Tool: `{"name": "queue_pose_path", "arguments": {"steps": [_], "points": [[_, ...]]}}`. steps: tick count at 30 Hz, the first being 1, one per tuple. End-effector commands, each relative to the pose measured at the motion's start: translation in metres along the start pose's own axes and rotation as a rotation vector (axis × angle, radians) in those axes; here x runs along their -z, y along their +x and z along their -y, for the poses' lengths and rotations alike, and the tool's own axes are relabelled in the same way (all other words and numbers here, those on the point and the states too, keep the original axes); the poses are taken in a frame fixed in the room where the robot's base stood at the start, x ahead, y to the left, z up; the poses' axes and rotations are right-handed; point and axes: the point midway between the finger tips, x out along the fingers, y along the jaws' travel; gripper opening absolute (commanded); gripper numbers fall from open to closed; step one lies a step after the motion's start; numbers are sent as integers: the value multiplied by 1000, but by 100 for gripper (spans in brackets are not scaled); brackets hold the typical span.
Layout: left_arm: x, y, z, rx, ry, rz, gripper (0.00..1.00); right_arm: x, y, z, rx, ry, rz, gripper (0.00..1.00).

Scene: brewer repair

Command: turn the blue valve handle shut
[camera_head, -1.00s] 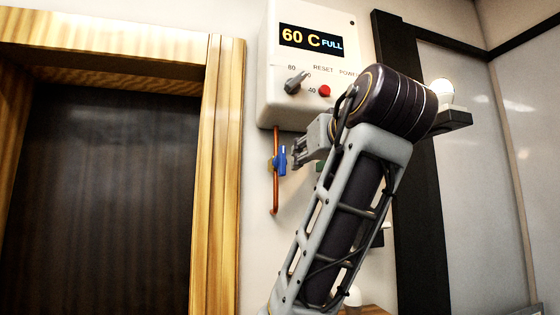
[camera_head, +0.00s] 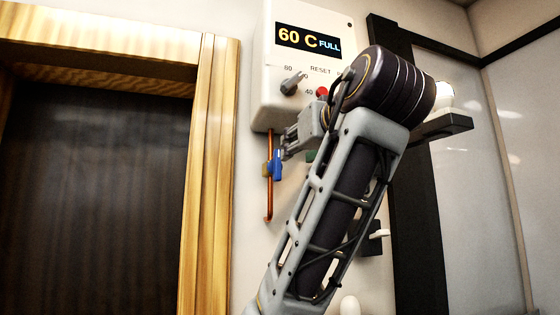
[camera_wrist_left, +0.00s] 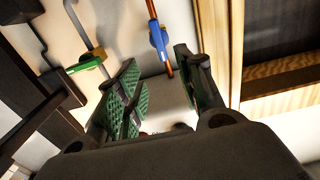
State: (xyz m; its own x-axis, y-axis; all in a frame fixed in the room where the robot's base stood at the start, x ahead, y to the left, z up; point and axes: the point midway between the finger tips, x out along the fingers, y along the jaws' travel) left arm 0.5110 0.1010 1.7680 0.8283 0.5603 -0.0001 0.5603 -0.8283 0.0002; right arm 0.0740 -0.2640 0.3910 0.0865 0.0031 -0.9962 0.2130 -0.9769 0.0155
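The blue valve handle (camera_head: 277,164) sits on a thin copper pipe (camera_head: 269,204) below the white boiler box. It also shows in the left wrist view (camera_wrist_left: 158,38), lying along the pipe, beyond the gap between the fingers. My left gripper (camera_head: 288,143) is just right of and slightly above the handle in the head view. In the wrist view my left gripper (camera_wrist_left: 160,85) has its green-padded fingers apart, with nothing between them. I cannot tell from the head view whether a finger touches the handle. My right gripper is not in view.
The white boiler box (camera_head: 268,99) has a display reading 60 C FULL, a grey knob (camera_head: 292,84) and a red button (camera_head: 322,92). A green handle (camera_wrist_left: 88,64) is on another pipe. A wooden door frame (camera_head: 212,180) stands left; a dark post (camera_head: 420,220) stands right.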

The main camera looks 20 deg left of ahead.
Motion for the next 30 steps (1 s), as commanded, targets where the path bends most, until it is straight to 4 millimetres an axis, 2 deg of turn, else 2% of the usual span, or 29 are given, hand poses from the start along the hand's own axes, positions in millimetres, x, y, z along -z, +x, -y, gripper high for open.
{"name": "queue_pose_path", "arguments": {"steps": [8, 30], "points": [[2, 24, 1, 2, 1, 1, 38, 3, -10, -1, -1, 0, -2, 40], [2, 118, 0, 1, 2, 2, 38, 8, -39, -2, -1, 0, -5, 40]]}}
